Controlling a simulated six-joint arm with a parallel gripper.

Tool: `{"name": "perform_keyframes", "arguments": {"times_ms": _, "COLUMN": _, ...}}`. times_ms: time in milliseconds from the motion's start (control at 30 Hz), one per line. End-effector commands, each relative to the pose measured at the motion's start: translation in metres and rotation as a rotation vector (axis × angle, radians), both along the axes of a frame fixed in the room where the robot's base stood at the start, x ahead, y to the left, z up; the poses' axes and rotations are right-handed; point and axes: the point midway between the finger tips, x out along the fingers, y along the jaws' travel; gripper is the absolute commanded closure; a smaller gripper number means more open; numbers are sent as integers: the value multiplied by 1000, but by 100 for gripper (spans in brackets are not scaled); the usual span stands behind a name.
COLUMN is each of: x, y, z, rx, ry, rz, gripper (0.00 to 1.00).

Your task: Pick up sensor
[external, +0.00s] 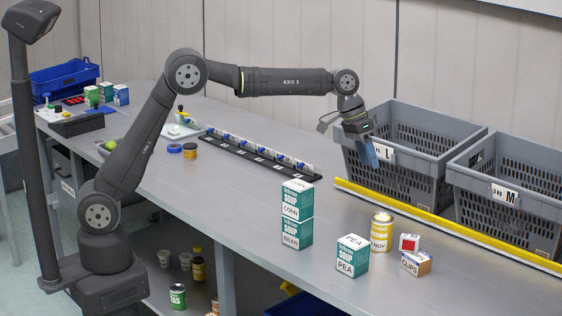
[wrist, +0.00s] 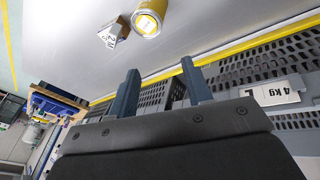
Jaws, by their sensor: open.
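No thing in view is clearly marked as a sensor, so I cannot tell which one it is. A small white box with a red face (external: 409,242) sits on top of a box marked CLIPS (external: 416,264), at the front right of the bench. My gripper (external: 371,157) is open and empty, at the front of the left grey tote, well above and behind these boxes. In the wrist view its two fingers (wrist: 160,66) stand apart with nothing between them.
A yellow can (external: 381,232) stands left of the boxes, near the PEA carton (external: 352,257) and stacked CORN (external: 297,199) and BEAN (external: 297,235) cartons. A yellow strip (external: 440,222) fronts the totes (external: 420,165). A long black rack (external: 250,160) lies left.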

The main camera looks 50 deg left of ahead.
Motion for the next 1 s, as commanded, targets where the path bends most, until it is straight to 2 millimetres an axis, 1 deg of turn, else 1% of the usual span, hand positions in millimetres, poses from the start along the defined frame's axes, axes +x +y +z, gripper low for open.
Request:
{"name": "perform_keyframes", "arguments": {"times_ms": 33, "x": -9, "y": -26, "z": -2, "rx": 17, "ry": -43, "rz": -126, "gripper": 55}}
{"name": "perform_keyframes", "arguments": {"times_ms": 100, "x": -18, "y": -54, "z": -2, "rx": 37, "ry": -104, "rz": -287, "gripper": 55}}
{"name": "perform_keyframes", "arguments": {"times_ms": 200, "x": -31, "y": -86, "z": -3, "rx": 62, "ry": -176, "rz": -476, "gripper": 55}}
{"name": "perform_keyframes", "arguments": {"times_ms": 300, "x": -41, "y": -107, "z": -4, "rx": 79, "ry": -225, "rz": -602, "gripper": 55}}
{"name": "perform_keyframes", "arguments": {"times_ms": 433, "x": -46, "y": -119, "z": -6, "rx": 89, "ry": -256, "rz": -679, "gripper": 55}}
{"name": "perform_keyframes", "arguments": {"times_ms": 533, "x": -45, "y": -124, "z": -17, "rx": 91, "ry": -259, "rz": -691, "gripper": 55}}
{"name": "perform_keyframes", "arguments": {"times_ms": 900, "x": -34, "y": -151, "z": -90, "rx": 91, "ry": -257, "rz": -688, "gripper": 55}}
{"name": "perform_keyframes", "arguments": {"times_ms": 1000, "x": -32, "y": -157, "z": -105, "rx": 91, "ry": -258, "rz": -688, "gripper": 55}}
